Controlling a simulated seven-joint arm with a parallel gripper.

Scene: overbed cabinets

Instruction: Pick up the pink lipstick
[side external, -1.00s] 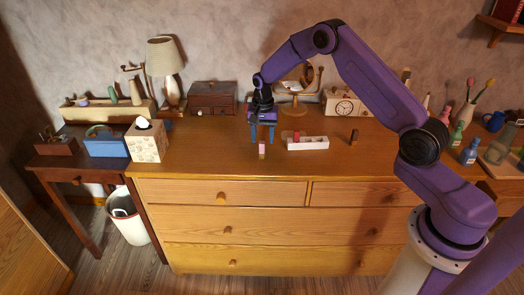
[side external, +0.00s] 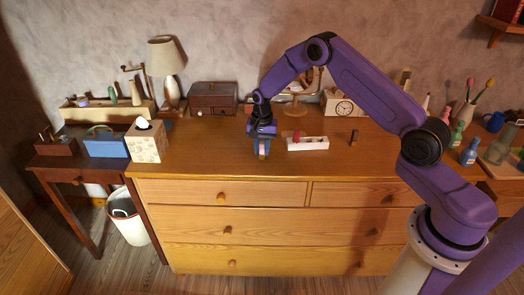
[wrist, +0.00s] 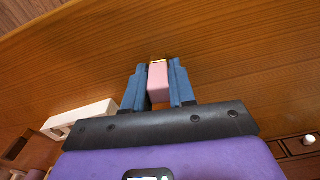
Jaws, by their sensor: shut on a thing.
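The pink lipstick (wrist: 158,82) is between the two blue fingers of my gripper (wrist: 158,84) in the wrist view, with a finger against each side. In the side view my gripper (side external: 261,150) is low over the front part of the wooden dresser top (side external: 205,160). The lipstick is mostly hidden by the fingers there. My gripper is shut on it. I cannot tell whether its base touches the dresser top.
A white tray (side external: 308,144) with a red item at its left end stands right of my gripper. A small dark upright item (side external: 354,137) is farther right. A tissue box (side external: 147,141) stands left. The dresser top between tissue box and gripper is clear.

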